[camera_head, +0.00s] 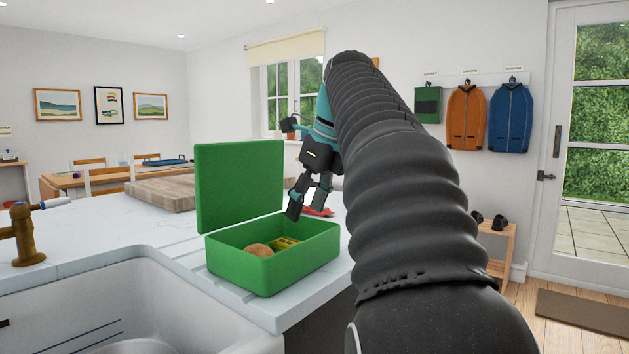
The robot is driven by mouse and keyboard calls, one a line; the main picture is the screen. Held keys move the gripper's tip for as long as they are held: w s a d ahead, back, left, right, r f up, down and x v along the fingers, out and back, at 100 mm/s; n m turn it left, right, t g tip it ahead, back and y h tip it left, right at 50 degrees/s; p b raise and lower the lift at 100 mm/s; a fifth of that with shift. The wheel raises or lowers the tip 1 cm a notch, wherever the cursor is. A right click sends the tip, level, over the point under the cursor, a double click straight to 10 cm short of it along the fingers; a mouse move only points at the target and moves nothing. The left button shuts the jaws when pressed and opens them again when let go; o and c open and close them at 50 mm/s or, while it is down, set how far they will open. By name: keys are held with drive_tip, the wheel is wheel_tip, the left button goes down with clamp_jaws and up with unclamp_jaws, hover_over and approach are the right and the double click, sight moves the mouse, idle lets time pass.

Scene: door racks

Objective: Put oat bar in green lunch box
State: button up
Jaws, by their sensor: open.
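The green lunch box (262,266) stands on the white counter beside the sink, with its lid (240,186) raised upright at the back. Inside lie a round brown item (258,250) and a yellow packet (285,243), which may be the oat bar; its label is too small to read. My gripper (305,208) points down over the box's back right part, above the rim. Its jaws are open and I see nothing between them. My dark sleeved arm hides the counter to the right.
A small red item (319,212) lies on the counter behind the gripper. A wooden board (163,193) lies behind the lid. The white sink (130,300) and brass tap (25,235) are at the left front. The counter left of the box is clear.

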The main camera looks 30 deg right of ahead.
drive_tip(key=shift+v, duration=2.2)
